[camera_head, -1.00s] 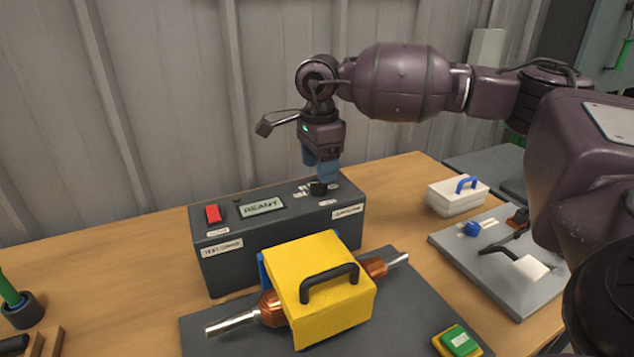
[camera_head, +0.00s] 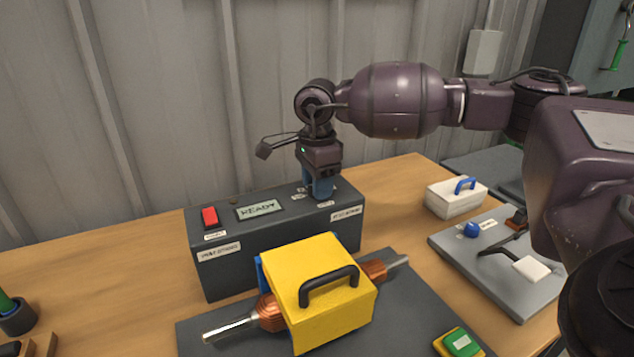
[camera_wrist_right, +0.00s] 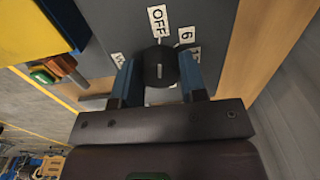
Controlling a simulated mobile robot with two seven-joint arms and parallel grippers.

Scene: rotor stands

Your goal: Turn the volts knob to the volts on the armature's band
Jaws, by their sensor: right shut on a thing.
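The volts knob is a black round knob (camera_wrist_right: 160,68) with a pale pointer line, on top of the dark tester box (camera_head: 215,265). In the right wrist view its line points about toward the OFF label (camera_wrist_right: 158,20); a label reading 6 (camera_wrist_right: 186,35) is beside it. My right gripper (camera_head: 319,192) is shut on the knob, with blue fingers on both sides of it. The armature (camera_head: 270,312) lies on a dark mat under a yellow cover (camera_head: 318,275); its band is hidden. My left gripper is not in view.
The tester has a red switch (camera_head: 209,216) and a display (camera_head: 259,209) reading READY. A green button on a yellow base (camera_head: 459,343) is at the front. A white box with a blue handle (camera_head: 456,198) and a grey plate with a lever (camera_head: 510,285) stand at right.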

